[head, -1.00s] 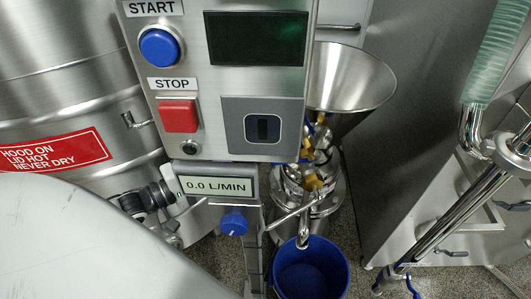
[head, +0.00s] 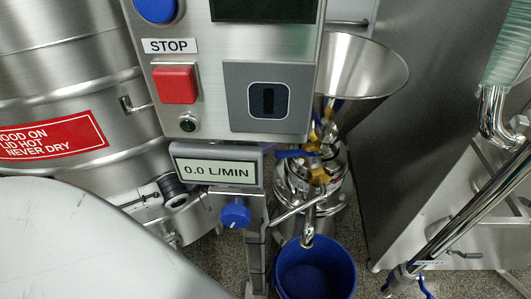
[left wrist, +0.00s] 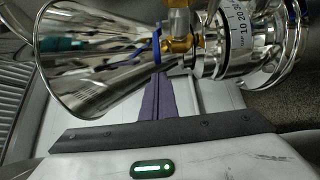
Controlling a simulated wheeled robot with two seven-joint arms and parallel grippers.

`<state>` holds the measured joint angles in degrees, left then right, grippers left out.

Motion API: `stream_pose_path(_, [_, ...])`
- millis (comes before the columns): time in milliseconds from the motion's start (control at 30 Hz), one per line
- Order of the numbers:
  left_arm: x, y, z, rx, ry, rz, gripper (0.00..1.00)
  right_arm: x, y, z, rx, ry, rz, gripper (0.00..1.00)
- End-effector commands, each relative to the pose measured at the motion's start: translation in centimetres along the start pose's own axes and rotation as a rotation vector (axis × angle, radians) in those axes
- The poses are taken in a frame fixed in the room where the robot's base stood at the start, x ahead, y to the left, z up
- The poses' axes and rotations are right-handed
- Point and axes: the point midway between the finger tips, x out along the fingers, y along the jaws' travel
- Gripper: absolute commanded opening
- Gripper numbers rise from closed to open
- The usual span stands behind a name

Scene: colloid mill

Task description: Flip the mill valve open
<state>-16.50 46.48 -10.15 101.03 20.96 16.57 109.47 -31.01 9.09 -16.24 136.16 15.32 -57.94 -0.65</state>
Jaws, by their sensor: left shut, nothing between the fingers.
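The steel mill (head: 310,185) stands behind the control panel, with its steel funnel hopper (head: 365,75) above. Brass valve fittings (head: 318,176) sit below the hopper, with a blue lever (head: 293,153) beside them. In the left wrist view a brass valve (left wrist: 180,44) with a blue handle (left wrist: 157,48) lies between the hopper cone (left wrist: 90,60) and the mill's numbered ring (left wrist: 238,25). My left gripper (left wrist: 156,85) is shut and empty, its dark fingers pointing toward the valve; contact cannot be told. In the head view its fingertips are not clear. My right gripper is not in view.
The control panel (head: 205,105) and the flow display (head: 215,172) stand in front of the mill. A blue bucket (head: 315,270) is under the spout. A steel vessel (head: 60,80) is at left, a pipe (head: 465,205) at right.

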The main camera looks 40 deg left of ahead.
Motion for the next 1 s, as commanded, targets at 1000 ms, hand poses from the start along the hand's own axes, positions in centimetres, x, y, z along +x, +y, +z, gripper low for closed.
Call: stream_pose_path(1000, [-1.0, 0.3, 2.7, -0.007, 0.104, 0.002, 0.00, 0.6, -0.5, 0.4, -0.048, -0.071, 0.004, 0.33])
